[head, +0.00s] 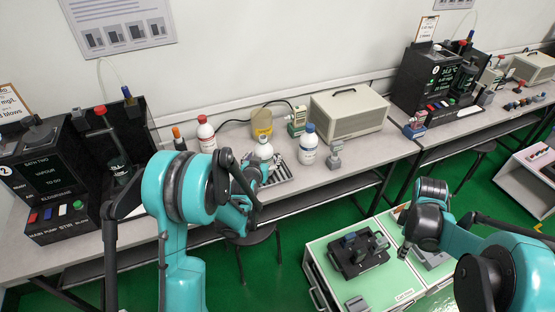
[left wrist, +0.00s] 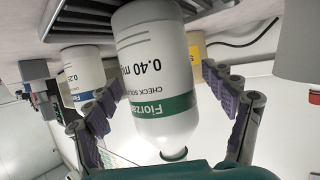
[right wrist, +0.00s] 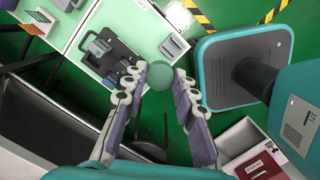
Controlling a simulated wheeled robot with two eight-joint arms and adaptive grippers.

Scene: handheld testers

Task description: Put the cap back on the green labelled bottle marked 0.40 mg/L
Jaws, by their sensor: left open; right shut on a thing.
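The white bottle (left wrist: 150,60) with a green label marked 0.40 mg/L stands on the bench, upside down in the left wrist view. In the head view the bottle (head: 264,150) has no coloured cap visible; its lower part is hidden by my left arm. My left gripper (left wrist: 172,98) is open, with one finger either side of the bottle and gaps between; it also shows in the head view (head: 252,180). My right gripper (right wrist: 160,88) is shut on a round green cap (right wrist: 160,75), held at the fingertips, well away from the bottle in the head view (head: 406,236).
A blue-capped bottle (head: 308,144), red-capped bottle (head: 206,134) and yellow container (head: 262,122) stand near the bottle. A beige case (head: 349,118) is behind. Tester stations (head: 40,180) sit at both ends. A pale green cabinet (head: 335,275) stands below my right gripper.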

